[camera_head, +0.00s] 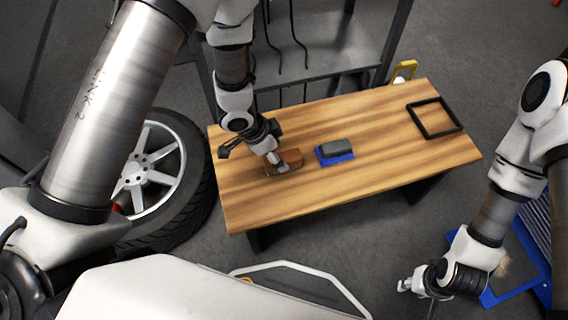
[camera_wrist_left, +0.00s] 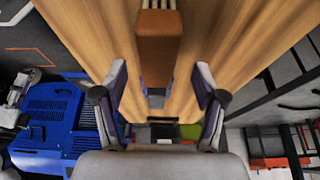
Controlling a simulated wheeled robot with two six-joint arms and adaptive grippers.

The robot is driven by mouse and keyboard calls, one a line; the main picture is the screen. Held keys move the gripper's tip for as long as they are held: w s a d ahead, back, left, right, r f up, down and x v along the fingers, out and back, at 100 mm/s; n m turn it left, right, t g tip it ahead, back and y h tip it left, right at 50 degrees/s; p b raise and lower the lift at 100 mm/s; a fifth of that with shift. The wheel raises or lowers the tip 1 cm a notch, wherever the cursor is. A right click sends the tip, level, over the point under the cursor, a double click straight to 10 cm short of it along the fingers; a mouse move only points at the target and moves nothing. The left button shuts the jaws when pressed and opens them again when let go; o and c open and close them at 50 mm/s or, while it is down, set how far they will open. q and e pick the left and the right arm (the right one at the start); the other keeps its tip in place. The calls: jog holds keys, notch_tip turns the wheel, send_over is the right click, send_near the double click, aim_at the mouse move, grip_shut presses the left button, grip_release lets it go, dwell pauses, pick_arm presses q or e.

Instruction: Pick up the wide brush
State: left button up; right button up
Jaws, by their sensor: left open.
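The wide brush appears to be the brown block (camera_head: 291,157) on the left part of the wooden table (camera_head: 370,120). In the left wrist view the brown block (camera_wrist_left: 158,48) has pale strips, perhaps bristles, at its top end. My left gripper (camera_head: 272,158) is at the block and partly hides it in the head view. In the left wrist view the open fingers (camera_wrist_left: 161,75) stand on either side of the block's line, with gaps. My right gripper (camera_head: 412,286) is low at the right, away from the table; its finger opening is unclear.
A grey block on a blue base (camera_head: 336,152) lies right of the brown block. A black square frame (camera_head: 417,122) lies at the table's right end. A wheel with a tyre (camera_head: 150,175) stands left of the table.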

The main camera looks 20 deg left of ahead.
pick_arm(q)
jog(key=x, duration=0.1)
jog(key=b+x, duration=0.1)
jog(key=x, duration=0.1)
jog(key=shift+s+f, duration=0.2)
jog(key=shift+f, duration=0.1)
jog(key=shift+w+d+f+b, duration=0.15)
jog(key=shift+d+f+b, duration=0.05)
jog(key=shift+f+b, duration=0.1)
jog(key=shift+r, duration=0.1)
jog(key=shift+f, duration=0.25)
jog(key=c, duration=1.3)
